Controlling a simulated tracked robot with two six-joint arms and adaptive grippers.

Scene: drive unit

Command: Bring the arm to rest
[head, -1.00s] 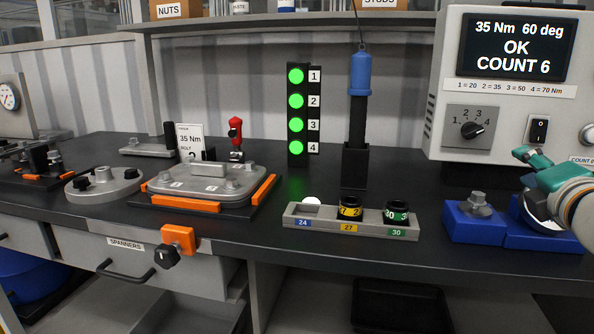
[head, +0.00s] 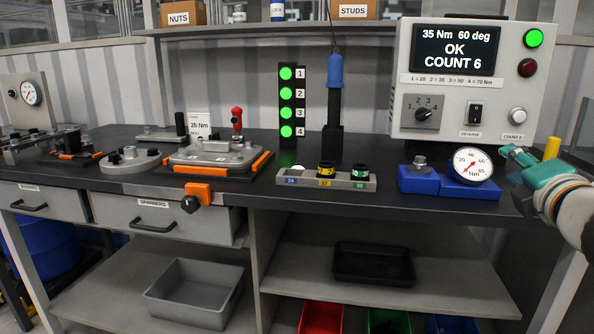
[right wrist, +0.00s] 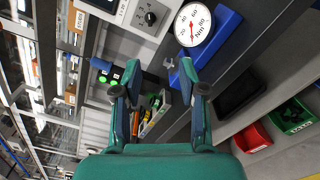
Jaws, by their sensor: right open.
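My right gripper (head: 520,178) is at the right edge of the bench in the head view, in front of the controller box and right of the dial gauge (head: 472,165). In the right wrist view its two fingers (right wrist: 160,95) stand apart with nothing between them. The nutrunner (head: 334,95) with a blue top stands upright in its black holder. The controller (head: 455,75) reads 35 Nm, 60 deg, OK, COUNT 6, with its green lamp lit. The lidded housing (head: 215,152) lies on the bench with its orange clamps. My left gripper is out of view.
A socket tray (head: 325,181) sits at the bench front; two sockets stand in it and the left place looks empty. Blue blocks (head: 420,180) hold a bolt and the gauge. An orange vise-like knob (head: 198,195) juts from the front edge. Bins stand on lower shelves.

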